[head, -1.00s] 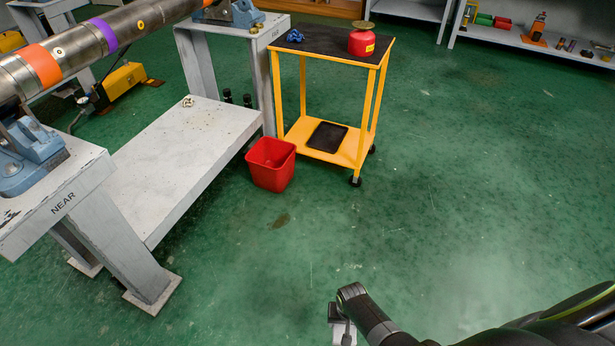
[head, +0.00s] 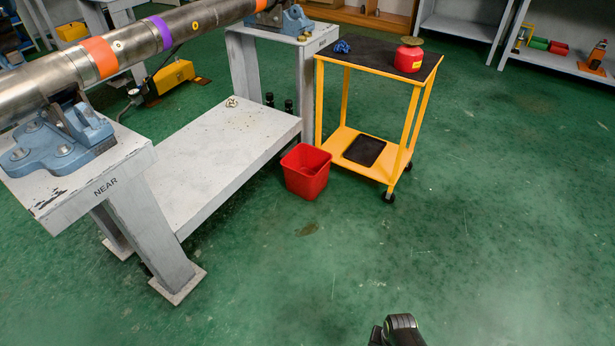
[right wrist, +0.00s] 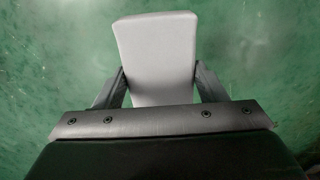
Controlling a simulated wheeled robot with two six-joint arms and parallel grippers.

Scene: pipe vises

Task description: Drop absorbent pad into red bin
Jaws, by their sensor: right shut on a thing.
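The red bin (head: 306,172) stands on the green floor between the grey bench and the yellow cart, in the middle of the head view. Its open top faces up. In the right wrist view my right gripper (right wrist: 160,84) is shut on a light grey, flat absorbent pad (right wrist: 157,48), with a finger on each side. Green floor shows behind the pad. In the head view only a dark piece of my arm shows at the bottom edge; the pad and right gripper are out of that view. My left gripper is not in view.
A yellow cart (head: 345,135) with a red can (head: 409,57) and a blue rag (head: 342,46) stands right of the bin. A grey bench (head: 215,150) with vises and a long pipe (head: 130,47) fills the left. The floor in front and to the right is clear.

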